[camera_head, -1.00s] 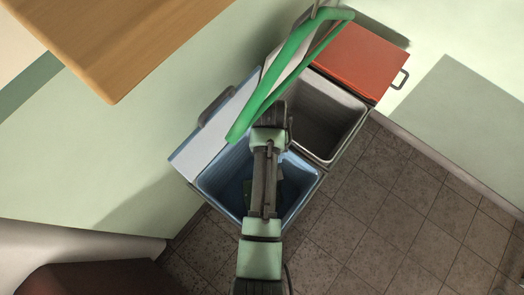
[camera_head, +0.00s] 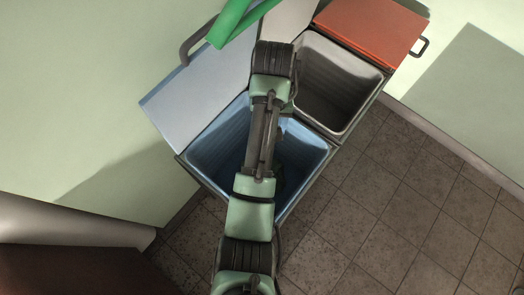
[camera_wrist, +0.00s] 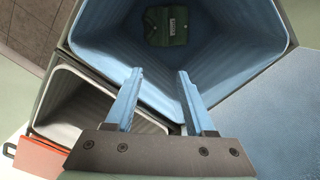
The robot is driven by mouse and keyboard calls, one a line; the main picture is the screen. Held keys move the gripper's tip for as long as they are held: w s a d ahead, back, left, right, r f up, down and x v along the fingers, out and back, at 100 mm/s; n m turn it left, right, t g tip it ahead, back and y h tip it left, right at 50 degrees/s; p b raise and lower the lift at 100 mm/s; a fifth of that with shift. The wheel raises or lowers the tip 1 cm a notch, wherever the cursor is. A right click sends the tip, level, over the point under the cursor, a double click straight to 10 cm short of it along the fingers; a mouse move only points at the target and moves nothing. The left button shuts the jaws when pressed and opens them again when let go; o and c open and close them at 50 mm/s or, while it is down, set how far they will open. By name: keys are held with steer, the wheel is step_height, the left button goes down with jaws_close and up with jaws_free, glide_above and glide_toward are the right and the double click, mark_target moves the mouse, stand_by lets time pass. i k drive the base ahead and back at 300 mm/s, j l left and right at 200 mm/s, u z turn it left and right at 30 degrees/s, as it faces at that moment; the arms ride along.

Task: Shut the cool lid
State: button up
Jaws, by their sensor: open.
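The blue bin (camera_head: 203,160) stands open at the left end of a row of bins. Its pale blue lid (camera_head: 200,90), with a dark handle (camera_head: 193,42), is swung back toward the wall. In the wrist view the lid (camera_wrist: 270,105) is at the right, beside the open blue bin (camera_wrist: 105,30). My gripper (camera_wrist: 158,72) is open and empty, its two fingers pointing toward the blue bin's opening. In the head view my arm reaches over the bin and hides part of it; the gripper is largely hidden there.
A grey bin (camera_head: 335,80) stands open beside the blue one. A red lid (camera_head: 370,28) is shut to its right. A dark green object (camera_wrist: 166,25) lies inside the blue bin. Tiled floor (camera_head: 400,190) is clear at right.

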mark_target(185, 103)
steer(key=k+l, duration=0.15)
steer(key=l, duration=0.2)
steer(key=k+l+u, duration=0.1)
steer(key=l, duration=0.25)
steer(key=k+l, duration=0.2)
steer(key=k, duration=0.2)
steer(key=k+l+u, duration=0.1)
steer(key=k, duration=0.25)
steer(key=l, duration=0.1)
